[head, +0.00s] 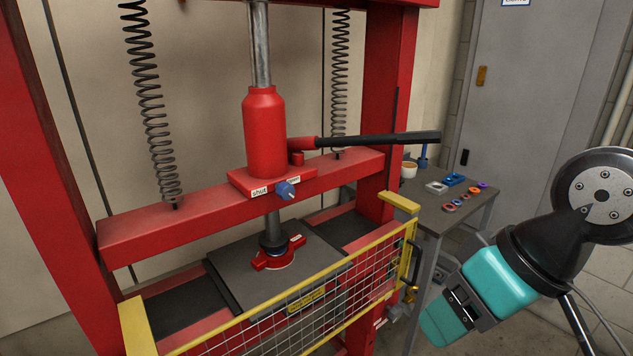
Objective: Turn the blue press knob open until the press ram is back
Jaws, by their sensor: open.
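The blue press knob (287,189) sits on the front of the red block under the red jack body (264,130). A "shut" label is on its left and an "open" label on its right. The dark press ram (273,228) reaches down below the crossbeam to a red fixture (277,256) on the grey plate. I cannot tell whether the ram touches it. My gripper (440,328), at the end of my teal and black arm, is at the lower right, in front of the press and well away from the knob. It is open, and I see nothing held.
A yellow mesh guard (330,293) spans the lower front of the press. A black-handled pump lever (380,139) sticks out rightward above the knob. A grey table (446,211) with small parts stands at the right. Red columns flank the press.

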